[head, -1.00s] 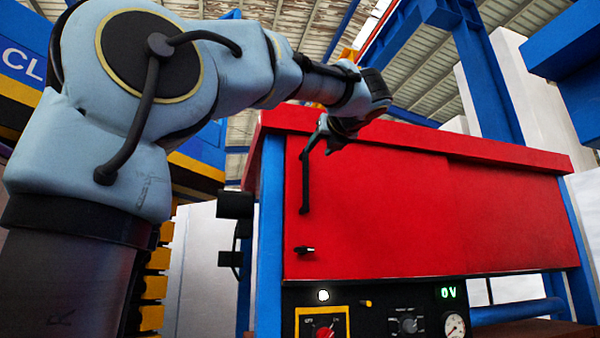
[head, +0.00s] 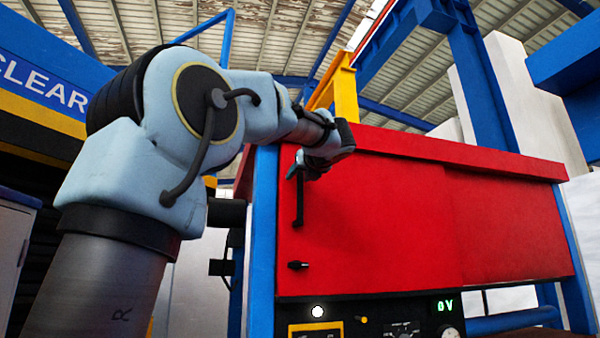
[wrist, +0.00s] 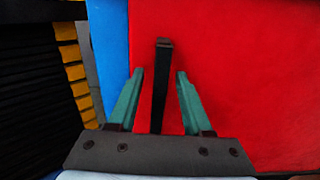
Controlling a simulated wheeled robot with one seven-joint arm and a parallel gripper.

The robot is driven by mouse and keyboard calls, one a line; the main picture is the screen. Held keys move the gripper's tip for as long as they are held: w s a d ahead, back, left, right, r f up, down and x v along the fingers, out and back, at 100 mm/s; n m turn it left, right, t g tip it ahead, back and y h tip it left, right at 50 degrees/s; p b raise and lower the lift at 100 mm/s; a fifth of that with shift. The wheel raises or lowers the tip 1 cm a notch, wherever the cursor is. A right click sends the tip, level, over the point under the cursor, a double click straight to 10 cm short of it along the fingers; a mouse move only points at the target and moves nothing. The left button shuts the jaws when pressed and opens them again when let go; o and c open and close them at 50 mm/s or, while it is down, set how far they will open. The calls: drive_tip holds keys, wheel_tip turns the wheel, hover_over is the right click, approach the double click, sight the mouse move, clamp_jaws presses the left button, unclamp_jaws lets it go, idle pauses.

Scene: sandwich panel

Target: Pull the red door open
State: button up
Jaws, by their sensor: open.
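The red door (head: 370,220) is the front panel of a blue-framed cabinet and looks closed. A black vertical bar handle (head: 299,208) is near its left edge, with its upper part behind my gripper. My gripper (head: 297,170) is at the handle's upper part. In the wrist view my gripper (wrist: 158,85) has its two green fingers apart, one on each side of the handle (wrist: 161,75). Gaps show between the handle and both fingers. A small black latch (head: 298,265) is on the door below the handle.
A blue post (head: 264,230) runs along the door's left side. Below the door is a black control panel (head: 350,312) with a green display. A yellow frame (head: 345,95) stands behind the cabinet. Dark machinery with yellow blocks (wrist: 70,60) is left in the wrist view.

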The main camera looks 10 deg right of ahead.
drive_tip(key=shift+w, duration=0.1)
clamp_jaws()
idle(0.4)
idle(1.0)
